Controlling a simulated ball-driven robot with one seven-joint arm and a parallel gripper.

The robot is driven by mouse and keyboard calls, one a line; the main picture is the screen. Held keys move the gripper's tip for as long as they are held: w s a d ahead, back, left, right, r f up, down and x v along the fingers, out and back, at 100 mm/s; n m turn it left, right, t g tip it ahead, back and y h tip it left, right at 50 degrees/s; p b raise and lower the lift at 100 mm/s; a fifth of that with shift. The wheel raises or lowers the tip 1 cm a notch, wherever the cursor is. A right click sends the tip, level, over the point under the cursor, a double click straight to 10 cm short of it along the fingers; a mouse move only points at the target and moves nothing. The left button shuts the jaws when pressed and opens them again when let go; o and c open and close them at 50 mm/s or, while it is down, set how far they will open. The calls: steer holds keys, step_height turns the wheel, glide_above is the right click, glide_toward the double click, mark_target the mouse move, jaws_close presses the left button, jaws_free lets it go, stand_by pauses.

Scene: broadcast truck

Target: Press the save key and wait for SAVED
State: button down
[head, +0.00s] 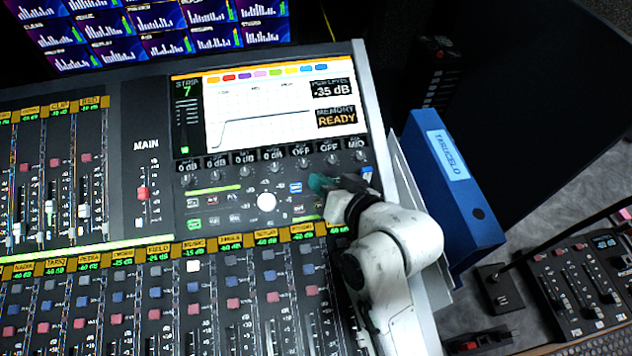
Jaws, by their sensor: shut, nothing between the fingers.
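The mixing console (150,200) fills the left and middle of the head view. Its screen (262,108) shows strip 7, a curve, -35 dB and a box (336,118) reading MEMORY READY. My gripper (320,183) is shut and empty, its teal fingertips over the key panel below the screen's knobs. I cannot tell whether they touch the panel. A small blue-lit key (296,187) lies just left of the fingertips, and a blue and white key (367,173) shows beyond my wrist. Their labels are too small to read, so I cannot tell which is the save key. My gripper and wrist hide part of the panel.
A white round knob (266,201) stands left of my gripper. Faders and coloured buttons cover the console's left and front. A blue binder (452,190) stands right of the console. A smaller control panel (585,285) lies at the right. Monitors (150,30) stand behind.

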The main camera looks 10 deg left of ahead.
steer(key=shift+w+f, duration=0.15)
steer(key=shift+f, duration=0.2)
stand_by(0.9)
steer(key=shift+r, duration=0.1)
steer(key=shift+s+r+p, duration=0.35)
steer(key=shift+r+p, duration=0.35)
steer(key=shift+p, duration=0.1)
steer(key=r+p, duration=0.1)
steer(key=s+r+p, duration=0.1)
steer(key=r+p, duration=0.2)
steer(key=p, duration=0.1)
steer(key=shift+s+d+r, duration=0.25)
steer(key=shift+s+d, duration=0.05)
steer(key=shift+s, duration=0.1)
stand_by(0.7)
